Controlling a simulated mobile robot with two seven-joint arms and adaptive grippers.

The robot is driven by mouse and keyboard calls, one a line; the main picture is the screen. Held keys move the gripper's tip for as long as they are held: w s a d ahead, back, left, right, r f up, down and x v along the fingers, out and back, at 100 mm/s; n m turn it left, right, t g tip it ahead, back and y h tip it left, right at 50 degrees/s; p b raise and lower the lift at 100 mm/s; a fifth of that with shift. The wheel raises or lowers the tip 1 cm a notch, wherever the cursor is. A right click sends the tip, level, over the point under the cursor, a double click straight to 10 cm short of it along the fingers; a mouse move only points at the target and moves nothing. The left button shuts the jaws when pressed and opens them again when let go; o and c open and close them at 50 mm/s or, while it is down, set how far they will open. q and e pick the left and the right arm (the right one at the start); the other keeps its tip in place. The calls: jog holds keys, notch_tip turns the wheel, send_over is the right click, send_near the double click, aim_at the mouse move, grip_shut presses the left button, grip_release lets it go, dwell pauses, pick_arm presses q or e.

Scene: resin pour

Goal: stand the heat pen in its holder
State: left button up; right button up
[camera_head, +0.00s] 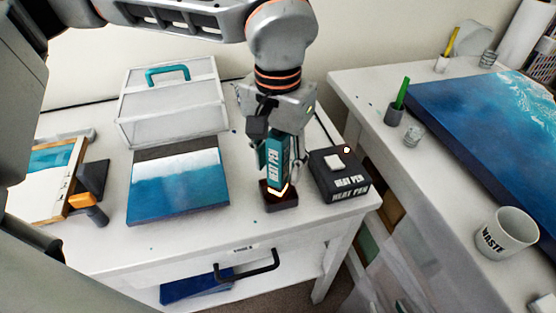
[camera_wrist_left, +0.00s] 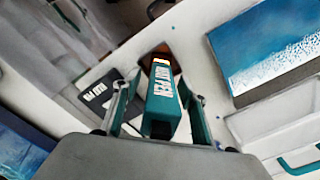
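The heat pen (camera_head: 276,160) is a teal block-shaped tool with white lettering and a glowing orange band near its lower end. It stands about upright with its lower end at the small dark holder (camera_head: 281,203); how deep it sits is hidden. My left gripper (camera_head: 277,165) is around the pen from above. In the left wrist view, its fingers (camera_wrist_left: 158,105) are spread on both sides of the pen (camera_wrist_left: 163,100), with a clear gap on one side and a narrower one on the other. My right gripper is not in view.
The black heat pen box (camera_head: 346,186) is right of the holder. A blue panel (camera_head: 178,187) and a clear case with a teal handle (camera_head: 172,103) are to the left. The right table holds a white mug (camera_head: 507,232) and a large blue panel (camera_head: 490,130).

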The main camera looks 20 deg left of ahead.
pick_arm(q)
notch_tip(320, 180, up, 12)
dwell(0.7)
jog(key=shift+s, duration=0.1)
dwell(0.8)
